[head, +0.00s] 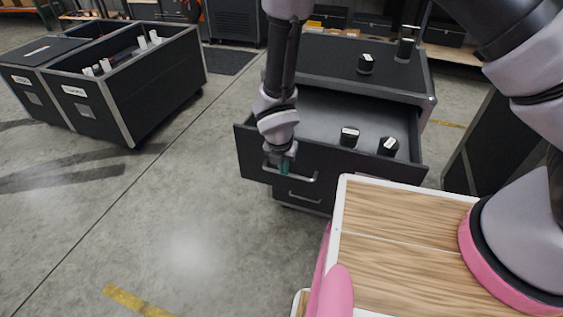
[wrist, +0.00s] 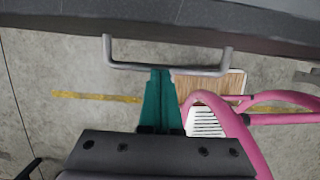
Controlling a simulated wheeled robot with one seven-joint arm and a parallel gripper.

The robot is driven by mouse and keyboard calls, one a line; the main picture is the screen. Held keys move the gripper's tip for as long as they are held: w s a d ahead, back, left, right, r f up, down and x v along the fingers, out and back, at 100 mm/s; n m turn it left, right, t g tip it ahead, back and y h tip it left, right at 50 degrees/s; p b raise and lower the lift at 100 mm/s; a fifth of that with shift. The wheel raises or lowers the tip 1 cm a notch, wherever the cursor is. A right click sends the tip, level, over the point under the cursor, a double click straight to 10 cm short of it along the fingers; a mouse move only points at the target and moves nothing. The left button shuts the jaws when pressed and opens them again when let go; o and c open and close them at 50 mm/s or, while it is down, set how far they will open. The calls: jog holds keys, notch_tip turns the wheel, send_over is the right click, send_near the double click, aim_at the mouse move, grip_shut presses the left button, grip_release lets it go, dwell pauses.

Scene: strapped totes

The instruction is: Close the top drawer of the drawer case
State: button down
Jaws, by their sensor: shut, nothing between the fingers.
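The drawer case (head: 340,62) is dark grey with a metal-edged top. Its top drawer (head: 318,107) is pulled out, and two small black labelled items (head: 349,137) (head: 388,146) sit inside it. A silver bar handle (head: 305,181) is on the drawer front; it also shows in the wrist view (wrist: 205,73). My gripper (head: 285,168) points down at the left part of the handle in the head view. In the wrist view its teal fingers (wrist: 162,72) are together, with tips at the handle bar. Nothing is between them. I cannot tell whether they touch the bar.
The lower drawer (head: 285,196) sits beneath the open one and looks shut. Two black items (head: 365,64) (head: 405,50) stand on the case top. Dark totes (head: 175,75) with small items stand at the left. The floor (head: 150,200) between is clear.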

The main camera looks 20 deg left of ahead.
jog(key=shift+w+d+r, duration=0.1)
jog(key=shift+w, duration=1.35)
